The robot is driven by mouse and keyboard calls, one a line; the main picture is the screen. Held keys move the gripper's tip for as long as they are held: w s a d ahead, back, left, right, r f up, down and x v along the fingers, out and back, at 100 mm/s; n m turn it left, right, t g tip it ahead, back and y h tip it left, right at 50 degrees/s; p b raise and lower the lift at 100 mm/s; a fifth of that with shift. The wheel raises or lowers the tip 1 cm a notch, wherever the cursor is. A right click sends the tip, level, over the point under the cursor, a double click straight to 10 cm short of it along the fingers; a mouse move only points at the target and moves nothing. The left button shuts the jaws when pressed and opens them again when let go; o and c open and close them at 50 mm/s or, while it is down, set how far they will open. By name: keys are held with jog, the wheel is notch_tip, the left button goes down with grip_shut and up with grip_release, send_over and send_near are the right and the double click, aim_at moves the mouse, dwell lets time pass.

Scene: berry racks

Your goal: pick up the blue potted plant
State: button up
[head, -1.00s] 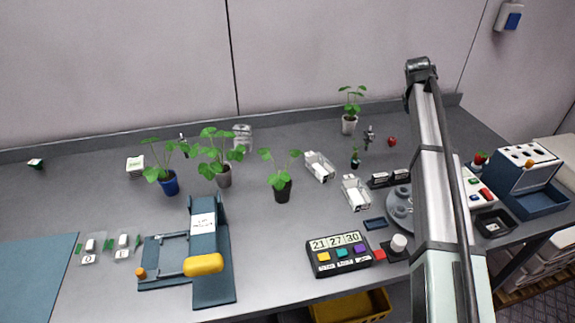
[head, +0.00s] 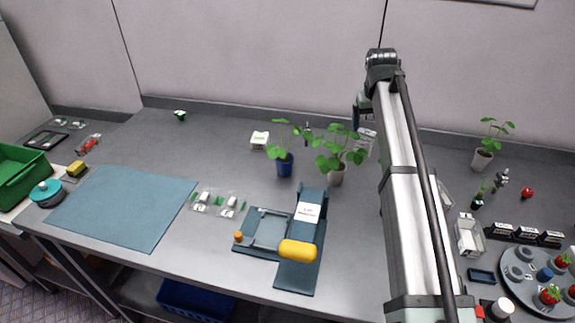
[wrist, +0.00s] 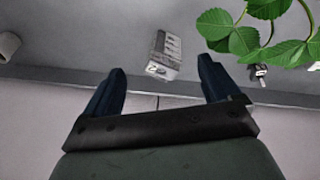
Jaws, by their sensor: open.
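The blue potted plant (head: 285,163) stands upright on the grey table, left of my arm in the head view. It has a dark blue pot and a few green leaves. A plant in a grey pot (head: 336,174) stands just right of it, leaves close to its leaves. My gripper (wrist: 162,85) is open and empty in the wrist view, with two dark blue fingers apart. In the head view my arm hides most of it. Green leaves (wrist: 265,30) show at the upper right of the wrist view; I cannot tell which plant they belong to.
A blue-grey device with a yellow handle (head: 297,251) stands in front of the pots. A white-and-green box (head: 260,140) lies behind and left. A blue mat (head: 125,208) covers the left table. Free table lies between the mat and the back edge.

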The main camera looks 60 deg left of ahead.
aim_at(284, 158)
jog(key=s+a+r+n+g, duration=0.15)
jog(key=s+a, duration=0.25)
jog(key=s, duration=0.7)
jog(key=s+a+n+g, duration=0.15)
jog(key=s+a, duration=0.25)
jog(key=s, duration=0.8)
jog(key=shift+n+t, duration=0.3)
jog(key=shift+n, duration=0.1)
jog(key=f, duration=0.2)
jog(key=a+f, duration=0.1)
jog(key=f, duration=0.5)
jog(key=shift+w+a+f, duration=0.1)
jog(key=shift+a+f, duration=0.15)
jog(key=shift+s+a+f, duration=0.1)
jog(key=shift+a+f, duration=0.15)
jog(key=shift+f, duration=0.6)
jog(key=shift+s+a+f, duration=0.1)
jog(key=shift+a+f, duration=0.15)
jog(key=shift+f, duration=0.6)
jog(key=shift+a+f, duration=0.25)
jog(key=shift+f, duration=0.6)
jog(key=shift+c, duration=0.3)
jog(key=c, duration=1.1)
